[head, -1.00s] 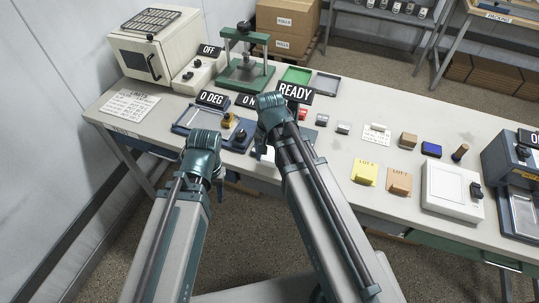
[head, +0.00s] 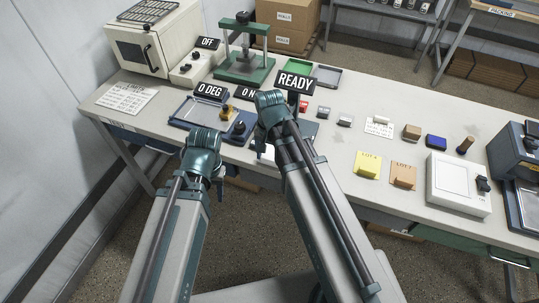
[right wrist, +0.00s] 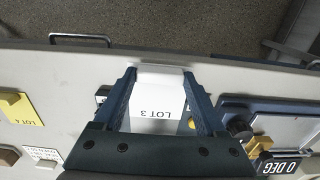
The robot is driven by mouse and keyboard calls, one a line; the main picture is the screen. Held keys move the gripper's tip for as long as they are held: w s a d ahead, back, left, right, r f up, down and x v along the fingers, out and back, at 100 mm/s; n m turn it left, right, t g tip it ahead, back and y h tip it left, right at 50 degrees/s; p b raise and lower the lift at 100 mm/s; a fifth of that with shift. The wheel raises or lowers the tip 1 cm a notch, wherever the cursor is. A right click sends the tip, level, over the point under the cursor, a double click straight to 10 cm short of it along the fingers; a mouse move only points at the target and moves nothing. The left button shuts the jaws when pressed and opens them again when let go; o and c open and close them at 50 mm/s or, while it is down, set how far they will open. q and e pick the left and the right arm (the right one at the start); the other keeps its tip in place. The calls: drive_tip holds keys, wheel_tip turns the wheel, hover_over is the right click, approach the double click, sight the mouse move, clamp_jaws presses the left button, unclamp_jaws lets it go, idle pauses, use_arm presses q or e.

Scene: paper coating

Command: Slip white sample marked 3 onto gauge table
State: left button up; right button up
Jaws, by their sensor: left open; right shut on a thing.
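The white sample (right wrist: 161,97), marked LOT 3, is between the blue fingers of my right gripper (right wrist: 160,76), which is shut on it in the right wrist view. In the head view, a small white part of it (head: 265,152) shows beside my right wrist, near the bench's front edge. My left gripper (head: 220,188) is open and empty in front of the bench, mostly hidden by its own wrist. A dark flat plate (head: 309,129) lies under the READY sign (head: 296,81), partly behind my right arm; I cannot tell whether it is the gauge table.
A blue-framed tray with a 0 DEG sign (head: 210,91) stands left of my right arm. Yellow (head: 368,164) and tan (head: 402,175) lot pieces and a white switch box (head: 457,187) stand to the right. A green press (head: 245,66) stands behind. Bare bench lies around the lot pieces.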

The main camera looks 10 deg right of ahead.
drive_tip(key=shift+w+d+f, duration=0.2)
drive_tip(key=shift+w+d, duration=0.05)
drive_tip(key=shift+w, duration=0.2)
drive_tip(key=shift+w+d, duration=0.7)
drive_tip(key=shift+w, duration=0.35)
drive_tip(key=shift+w+d, duration=0.7)
drive_tip(key=shift+w, duration=0.3)
drive_tip(key=shift+w+d, duration=0.7)
drive_tip(key=shift+w, duration=0.35)
drive_tip(key=shift+f, duration=0.35)
drive_tip(key=o, duration=1.3)
drive_tip(key=shift+c, duration=0.2)
drive_tip(key=shift+r, duration=0.1)
wheel_tip(320, 180, up, 14)
drive_tip(key=p, duration=1.3)
drive_tip(key=shift+f, duration=0.2)
